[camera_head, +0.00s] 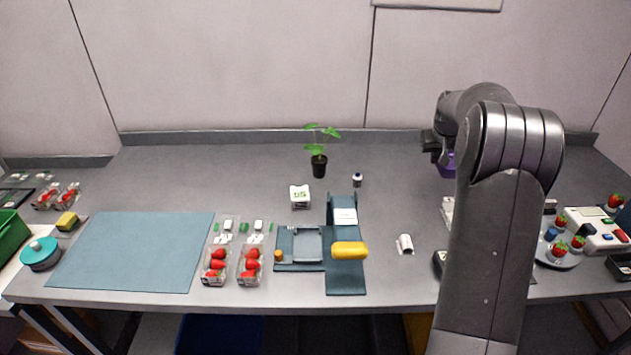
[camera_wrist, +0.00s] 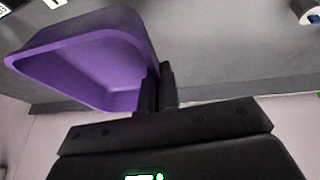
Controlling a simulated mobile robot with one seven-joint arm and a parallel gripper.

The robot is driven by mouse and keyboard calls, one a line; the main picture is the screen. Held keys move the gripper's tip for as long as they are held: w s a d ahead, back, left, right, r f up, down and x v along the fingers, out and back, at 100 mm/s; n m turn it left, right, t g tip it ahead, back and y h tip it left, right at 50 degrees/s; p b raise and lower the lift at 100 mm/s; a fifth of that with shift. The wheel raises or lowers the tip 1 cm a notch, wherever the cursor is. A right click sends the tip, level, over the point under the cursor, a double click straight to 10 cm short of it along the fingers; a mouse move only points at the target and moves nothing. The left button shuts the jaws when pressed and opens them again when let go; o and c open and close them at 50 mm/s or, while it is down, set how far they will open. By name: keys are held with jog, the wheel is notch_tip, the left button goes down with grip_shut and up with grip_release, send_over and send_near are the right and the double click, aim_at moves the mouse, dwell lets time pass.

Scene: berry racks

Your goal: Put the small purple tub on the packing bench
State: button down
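The small purple tub (camera_wrist: 95,65) fills the upper left of the wrist view, and its inside is empty. My gripper (camera_wrist: 158,88) is shut on the tub's wall, with the dark fingers close together at the tub's right side. In the head view the tub (camera_head: 446,162) shows only as a purple bit below my wrist, partly hidden by my arm. It is held above the back right part of the grey packing bench (camera_head: 240,175).
A potted plant (camera_head: 318,165), a small bottle (camera_head: 357,180) and a white box (camera_head: 300,197) stand mid-bench. A blue mat (camera_head: 135,250), strawberry punnets (camera_head: 216,265) and a blue stand (camera_head: 346,278) lie along the front. The back left is clear.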

jog(key=w+a+n+y, duration=0.1)
jog(key=w+a+n, duration=0.1)
jog(key=a, duration=1.7)
jog(key=n+y, duration=0.3)
jog(key=n, duration=0.4)
send_over(146, 248)
jog(key=s+d, duration=0.1)
notch_tip(146, 248, down, 6)
jog(key=shift+d+f, duration=0.15)
jog(key=shift+f, duration=0.05)
jog(key=shift+s+a+f, duration=0.15)
jog(key=shift+a+f, duration=0.15)
jog(key=shift+f, duration=1.85)
